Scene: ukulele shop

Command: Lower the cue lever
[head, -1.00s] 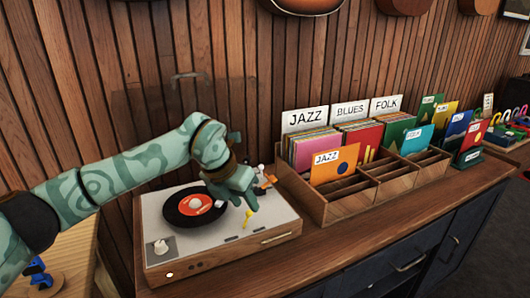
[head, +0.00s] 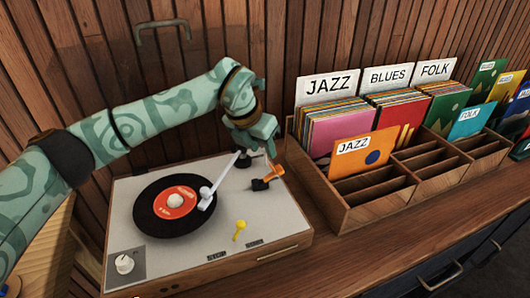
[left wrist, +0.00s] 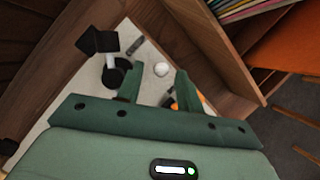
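The turntable (head: 128,185) stands on the wooden counter with a black record (head: 160,228) with an orange label. The white tonearm (head: 222,177) reaches over the record; I cannot tell whether its tip touches. A short lever with an orange handle (head: 270,174), apparently the cue lever, slants up to the right from a black base beside the tonearm. My left gripper (head: 257,150) hangs over the deck's back right, behind this lever. In the left wrist view its fingers (left wrist: 157,86) are apart with nothing held; an orange bit (left wrist: 173,103) shows partly hidden by the right finger.
A wooden record crate (head: 348,218) sits close to the deck's right. The slatted wall is close behind.

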